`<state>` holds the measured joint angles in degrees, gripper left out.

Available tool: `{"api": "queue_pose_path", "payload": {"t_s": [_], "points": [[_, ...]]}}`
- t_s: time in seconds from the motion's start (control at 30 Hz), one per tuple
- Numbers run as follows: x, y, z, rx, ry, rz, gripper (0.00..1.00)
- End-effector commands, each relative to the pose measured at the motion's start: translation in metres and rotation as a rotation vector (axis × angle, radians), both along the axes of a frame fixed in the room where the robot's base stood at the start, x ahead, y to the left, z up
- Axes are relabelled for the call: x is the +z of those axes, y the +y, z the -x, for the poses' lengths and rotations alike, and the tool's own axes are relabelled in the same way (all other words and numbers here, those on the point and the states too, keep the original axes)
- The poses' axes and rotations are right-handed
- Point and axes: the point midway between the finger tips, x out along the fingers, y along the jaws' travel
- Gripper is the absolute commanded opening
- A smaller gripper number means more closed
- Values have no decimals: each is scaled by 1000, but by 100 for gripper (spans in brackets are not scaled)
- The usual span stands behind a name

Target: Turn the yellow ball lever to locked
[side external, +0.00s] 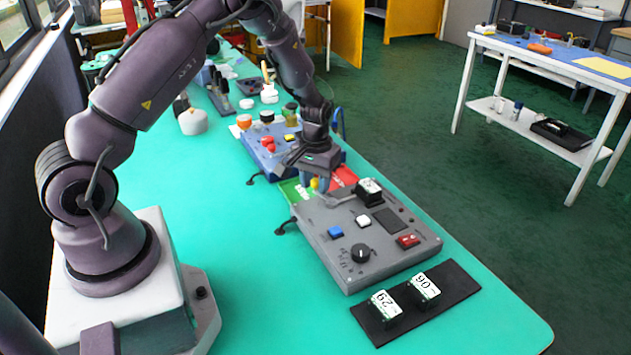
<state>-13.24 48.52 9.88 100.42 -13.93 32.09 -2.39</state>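The yellow ball lever (315,183) shows as a small yellow spot under my gripper (314,184). It sits over a panel with a green part (290,190) on the left and a red part (344,175) on the right. My gripper points down over this panel, and its fingertips are close on either side of the yellow ball. I cannot tell whether they touch it or are apart from it. The gripper body hides much of the lever and panel, so the lever's angle and any locked marking cannot be read.
A grey control box (335,258) with a black knob (361,252) and buttons stands in front of the panel. A blue box (257,155) with colored knobs is behind. A black mat (460,282) holds two labelled blocks. The green tabletop (235,255) is clear at left.

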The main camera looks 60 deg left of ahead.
Motion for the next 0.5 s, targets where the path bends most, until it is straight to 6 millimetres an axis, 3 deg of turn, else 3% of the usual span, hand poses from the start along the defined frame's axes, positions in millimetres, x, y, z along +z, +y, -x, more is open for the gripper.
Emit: {"api": "queue_pose_path", "payload": {"t_s": [0.27, 0.5], "points": [[7, 0, 0, 0, 0, 0, 34], [52, -1, -1, 0, -5, -1, 34]]}}
